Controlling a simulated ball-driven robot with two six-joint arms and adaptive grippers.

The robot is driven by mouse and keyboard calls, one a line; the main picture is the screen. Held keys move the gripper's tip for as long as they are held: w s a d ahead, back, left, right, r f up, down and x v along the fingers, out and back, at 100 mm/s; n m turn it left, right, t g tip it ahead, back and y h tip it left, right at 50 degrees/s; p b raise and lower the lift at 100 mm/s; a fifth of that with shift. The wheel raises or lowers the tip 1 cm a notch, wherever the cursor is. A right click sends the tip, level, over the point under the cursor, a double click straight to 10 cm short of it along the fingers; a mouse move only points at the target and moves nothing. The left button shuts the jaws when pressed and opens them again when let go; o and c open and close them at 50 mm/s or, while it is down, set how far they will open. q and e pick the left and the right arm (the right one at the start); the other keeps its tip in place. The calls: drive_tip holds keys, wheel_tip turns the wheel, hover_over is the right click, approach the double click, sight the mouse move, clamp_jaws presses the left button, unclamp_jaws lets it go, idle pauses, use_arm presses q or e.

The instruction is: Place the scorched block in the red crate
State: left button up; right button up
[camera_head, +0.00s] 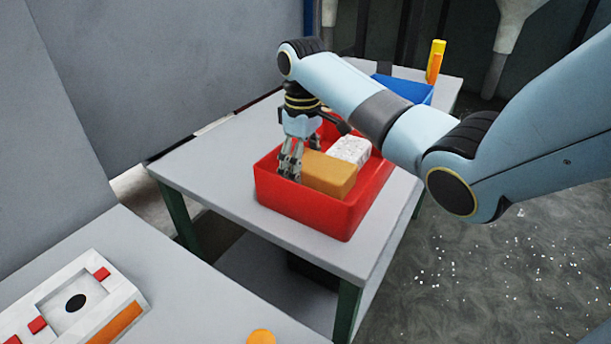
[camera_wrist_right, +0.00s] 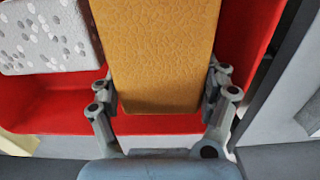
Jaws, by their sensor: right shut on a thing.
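The scorched block, an orange-brown foam block (camera_head: 328,175), is inside the red crate (camera_head: 300,208) on the grey table. My right gripper (camera_head: 291,162) reaches down into the crate at the block's left end. In the right wrist view the same block (camera_wrist_right: 165,50) lies between the two fingers, and the gripper is shut on it. The red crate's inner wall (camera_wrist_right: 60,105) shows around it. I cannot tell whether the block touches the crate's floor. My left gripper is not in view.
A white speckled block (camera_head: 350,150) lies in the crate beside the orange-brown one. A blue crate (camera_head: 405,88) and a yellow-orange upright object (camera_head: 435,62) stand at the table's back. A white panel with red buttons (camera_head: 75,300) is at the lower left. The table's left part is clear.

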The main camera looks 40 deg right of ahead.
drive_tip(key=shift+f, duration=2.05)
drive_tip(key=o, duration=0.9)
drive_tip(key=shift+c, duration=0.2)
wheel_tip(320, 180, up, 12)
drive_tip(key=shift+r+b, duration=0.1)
drive_tip(key=shift+b, duration=0.2)
